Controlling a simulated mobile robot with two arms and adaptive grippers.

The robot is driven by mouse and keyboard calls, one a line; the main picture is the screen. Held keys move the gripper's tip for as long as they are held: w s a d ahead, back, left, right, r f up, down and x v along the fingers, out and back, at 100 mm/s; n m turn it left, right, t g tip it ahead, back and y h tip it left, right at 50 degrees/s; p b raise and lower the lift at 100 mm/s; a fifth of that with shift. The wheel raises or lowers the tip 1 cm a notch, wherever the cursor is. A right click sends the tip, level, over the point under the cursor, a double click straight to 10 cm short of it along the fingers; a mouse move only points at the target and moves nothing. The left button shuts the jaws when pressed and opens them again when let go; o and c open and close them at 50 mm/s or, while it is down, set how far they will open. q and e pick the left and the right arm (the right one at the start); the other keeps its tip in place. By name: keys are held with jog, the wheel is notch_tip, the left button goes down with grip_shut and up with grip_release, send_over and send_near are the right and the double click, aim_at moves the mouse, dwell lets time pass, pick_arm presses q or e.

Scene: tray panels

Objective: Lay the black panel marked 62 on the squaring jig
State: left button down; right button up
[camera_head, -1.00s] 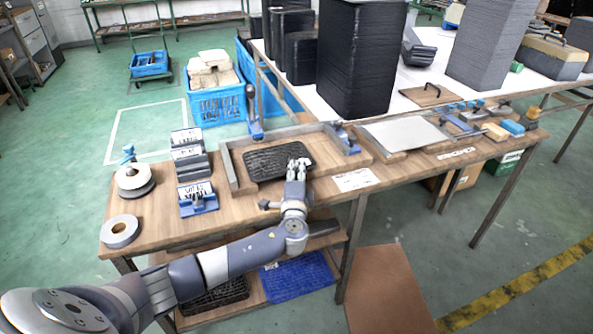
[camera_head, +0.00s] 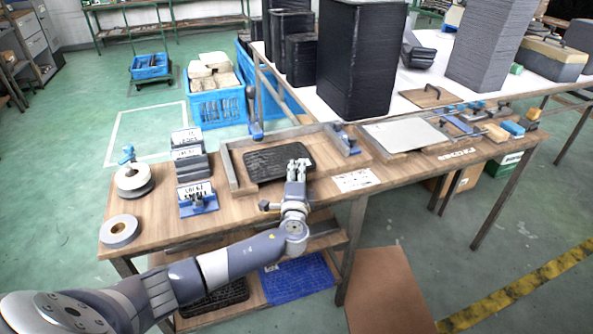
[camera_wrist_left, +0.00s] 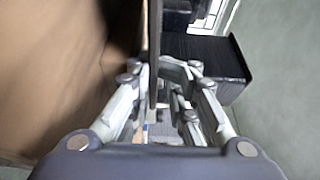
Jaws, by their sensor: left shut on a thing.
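The black panel (camera_head: 272,162), textured with rounded corners, is roughly level within the wooden fences of the squaring jig (camera_head: 228,168) in the head view. I cannot tell whether it rests on the jig or is slightly above it. No 62 mark is readable. My left gripper (camera_head: 298,165) is shut on the panel's near right edge. In the left wrist view, the panel (camera_wrist_left: 154,50) shows edge-on as a thin strip between the fingers (camera_wrist_left: 160,92). My right gripper is not in view.
Label holders (camera_head: 190,160) and a tape roll (camera_head: 119,231) stand left of the jig. A grey plate (camera_head: 405,133) lies to its right. A tall black stack (camera_head: 360,65) stands behind. A blue panel (camera_head: 298,283) lies on the lower shelf.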

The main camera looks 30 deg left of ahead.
pick_arm(q)
jog(key=f, duration=0.2)
jog(key=shift+s+d+f+g, duration=0.2)
jog(key=shift+s+f+g, duration=0.1)
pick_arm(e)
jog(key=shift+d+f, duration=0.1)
pick_arm(q)
jog(key=c, duration=1.3)
grip_release()
jog(key=shift+f, duration=0.1)
jog(key=shift+s+d, duration=0.25)
jog(key=shift+s, duration=0.05)
jog(key=v, duration=0.4)
jog(key=r+v, duration=0.1)
jog(key=v, duration=0.1)
jog(key=shift+s+d, duration=0.15)
jog(key=shift+s, duration=0.2)
jog(key=shift+s+r, duration=0.1)
jog(key=shift+r, duration=0.05)
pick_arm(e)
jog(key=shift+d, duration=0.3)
